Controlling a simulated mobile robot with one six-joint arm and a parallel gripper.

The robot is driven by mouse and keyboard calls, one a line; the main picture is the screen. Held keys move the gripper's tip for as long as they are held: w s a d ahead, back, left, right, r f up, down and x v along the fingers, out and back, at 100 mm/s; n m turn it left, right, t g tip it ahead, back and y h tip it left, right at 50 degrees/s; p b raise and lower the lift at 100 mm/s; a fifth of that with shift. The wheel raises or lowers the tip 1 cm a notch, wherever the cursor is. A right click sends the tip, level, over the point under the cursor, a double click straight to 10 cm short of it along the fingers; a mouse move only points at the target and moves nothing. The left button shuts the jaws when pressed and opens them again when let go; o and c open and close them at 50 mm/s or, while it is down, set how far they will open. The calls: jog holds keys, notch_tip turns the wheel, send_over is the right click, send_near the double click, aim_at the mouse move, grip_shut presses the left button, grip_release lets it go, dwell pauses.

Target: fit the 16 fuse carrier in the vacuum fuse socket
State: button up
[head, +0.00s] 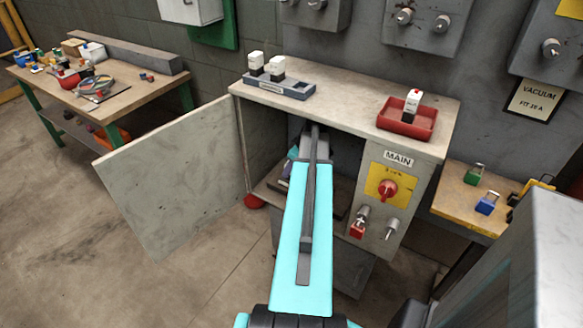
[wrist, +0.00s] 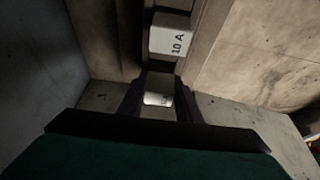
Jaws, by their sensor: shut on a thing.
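My gripper (wrist: 160,86) is inside the open cabinet (head: 270,185); in the head view my arm hides its fingers. In the wrist view it is shut on a small white-topped piece (wrist: 157,99) between the two dark fingers. The mark on that piece is too small to read. A pale block marked 10 A (wrist: 171,36) sits just beyond the fingertips, against a dark strip. I cannot tell whether the held piece touches anything. A sign reading VACUUM, FIT 16 A (head: 538,97) hangs on the wall at right. I cannot make out the vacuum socket.
The cabinet door (head: 175,180) stands open to the left. A MAIN switch (head: 387,188) is on the front. Padlocks (head: 487,203) lie on the right-hand table.

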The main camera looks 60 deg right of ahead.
jog(key=shift+f+b, duration=0.3)
jog(key=shift+f, duration=0.2)
dwell(0.3)
jog(key=o, duration=1.1)
jog(key=shift+o, duration=0.4)
jog(key=shift+a, duration=0.1)
jog(key=shift+a+f, duration=0.1)
jog(key=shift+s, duration=0.1)
jog(key=v, duration=0.8)
jog(key=shift+w+d+b, duration=0.2)
jog(key=shift+d+b, duration=0.05)
jog(key=shift+b, duration=0.2)
jog(key=shift+w, duration=0.1)
